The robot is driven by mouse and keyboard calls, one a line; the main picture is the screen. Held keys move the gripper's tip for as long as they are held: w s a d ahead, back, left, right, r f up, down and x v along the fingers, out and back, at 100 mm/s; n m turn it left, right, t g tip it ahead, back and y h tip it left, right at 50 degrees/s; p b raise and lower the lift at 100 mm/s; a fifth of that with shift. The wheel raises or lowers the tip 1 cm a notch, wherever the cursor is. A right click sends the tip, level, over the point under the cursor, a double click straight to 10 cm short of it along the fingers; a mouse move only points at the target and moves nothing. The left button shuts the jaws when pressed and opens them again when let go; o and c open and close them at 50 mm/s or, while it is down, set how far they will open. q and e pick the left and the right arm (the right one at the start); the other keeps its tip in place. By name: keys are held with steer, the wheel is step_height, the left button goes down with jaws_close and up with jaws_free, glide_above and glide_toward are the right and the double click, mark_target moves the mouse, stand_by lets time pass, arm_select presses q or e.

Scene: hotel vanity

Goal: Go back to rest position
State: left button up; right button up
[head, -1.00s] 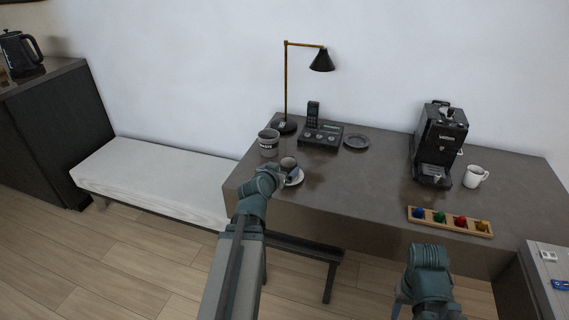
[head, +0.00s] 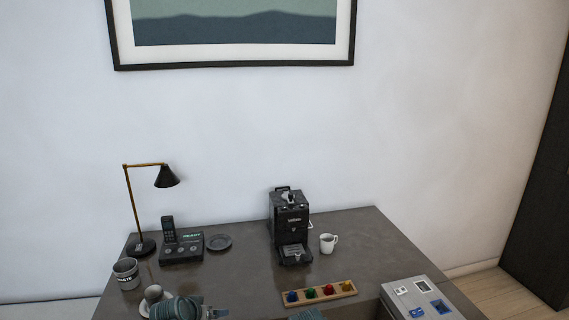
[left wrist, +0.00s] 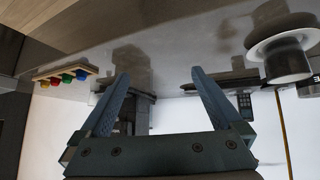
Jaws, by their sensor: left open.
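My left gripper (head: 215,312) shows at the bottom edge of the head view, over the desk's front. In the left wrist view, which is upside down, its two fingers (left wrist: 159,74) are spread apart with nothing between them. A cup (head: 153,294) on a white saucer (head: 144,310) is just left of my left arm in the head view. The cup (left wrist: 288,66) and saucer (left wrist: 283,36) also show in the left wrist view, apart from the fingers. Only a teal sliver of my right arm shows at the bottom edge; its gripper is out of frame.
The desk (head: 240,267) holds a lamp (head: 143,246), a phone (head: 182,248), a dark dish (head: 219,242), a waste cup (head: 126,274), a coffee machine (head: 290,225), a white mug (head: 328,243) and a capsule rack (head: 320,293). A grey box (head: 416,297) stands at right.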

arm_select(q)
steer(key=s+d+r+m+g+y+p, duration=0.1)
steer(key=s+d+r+g+p, duration=0.2)
steer(key=s+d, duration=0.5)
steer(key=s+d+r+m+g+y+p, duration=0.1)
steer(key=s+d+r+g+p, duration=0.3)
steer(key=s+d+p, duration=0.4)
steer(key=shift+s+d+r+m+g+y, duration=0.25)
steer(key=shift+s+m+g+y, duration=0.2)
steer(key=shift+s+g, duration=0.35)
arm_select(e)
step_height(320, 180, up, 13)
arm_select(q)
steer(key=shift+w, duration=0.15)
arm_select(e)
steer(key=shift+r, duration=0.1)
